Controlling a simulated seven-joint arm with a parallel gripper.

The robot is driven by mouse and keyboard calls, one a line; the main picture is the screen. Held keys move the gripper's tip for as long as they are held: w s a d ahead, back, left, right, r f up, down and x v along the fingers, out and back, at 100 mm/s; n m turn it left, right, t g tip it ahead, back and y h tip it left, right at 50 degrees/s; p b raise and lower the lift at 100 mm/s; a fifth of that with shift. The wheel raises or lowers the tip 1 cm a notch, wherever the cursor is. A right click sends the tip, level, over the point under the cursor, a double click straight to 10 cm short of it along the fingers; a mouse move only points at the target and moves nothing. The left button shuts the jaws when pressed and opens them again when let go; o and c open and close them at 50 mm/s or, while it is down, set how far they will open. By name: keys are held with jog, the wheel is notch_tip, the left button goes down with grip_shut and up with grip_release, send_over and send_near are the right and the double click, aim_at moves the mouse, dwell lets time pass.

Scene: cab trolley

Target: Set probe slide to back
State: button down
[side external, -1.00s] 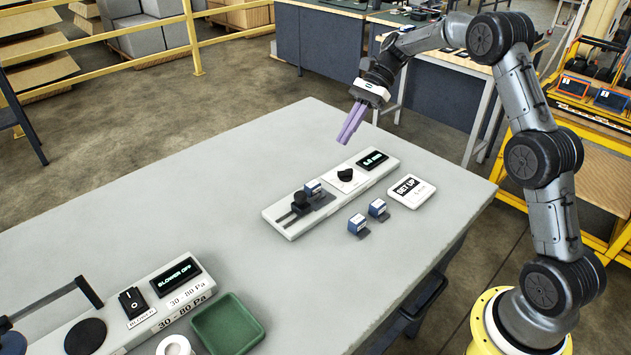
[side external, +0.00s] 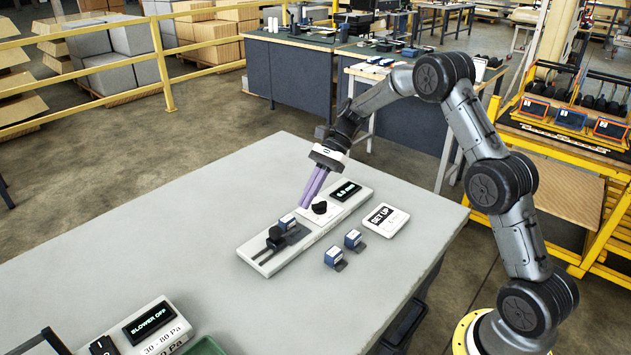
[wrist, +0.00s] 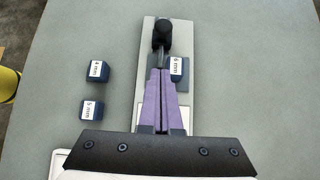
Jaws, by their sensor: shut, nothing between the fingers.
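The probe slide is a black knob (side external: 276,237) on a dark slotted track at the left end of a long white panel (side external: 318,236). In the wrist view the knob (wrist: 162,33) stands just beyond my fingertips, near the panel's far end. My gripper (side external: 304,205) is shut and empty, with its purple fingers pointing down above the panel, between the knob and the black dial (side external: 319,208). In the wrist view my gripper (wrist: 161,73) partly hides the panel. A blue block (wrist: 177,68) labelled 6 mm sits on a dark plate right beside the fingertips.
Two loose blue blocks, 4 mm (wrist: 96,70) and 5 mm (wrist: 90,109), lie on the grey table beside the panel. A SET UP sign (side external: 386,219) lies near the 6.0 mm display (side external: 345,190). A blower box (side external: 146,326) stands front left. The table's middle is clear.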

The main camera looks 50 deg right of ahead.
aim_at(273, 231)
jog(key=x, duration=0.3)
jog(key=shift+a+f, duration=0.2)
jog(key=shift+a+r, duration=0.15)
jog(key=shift+a, duration=1.7)
jog(key=shift+a, duration=0.1)
jog(key=a, duration=0.5)
jog(key=d, duration=0.3)
jog(key=d+r, duration=0.1)
jog(key=d, duration=0.1)
jog(key=shift+d, duration=0.15)
jog(key=v, duration=0.8)
jog(key=shift+d+r, duration=0.25)
jog(key=shift+d, duration=0.05)
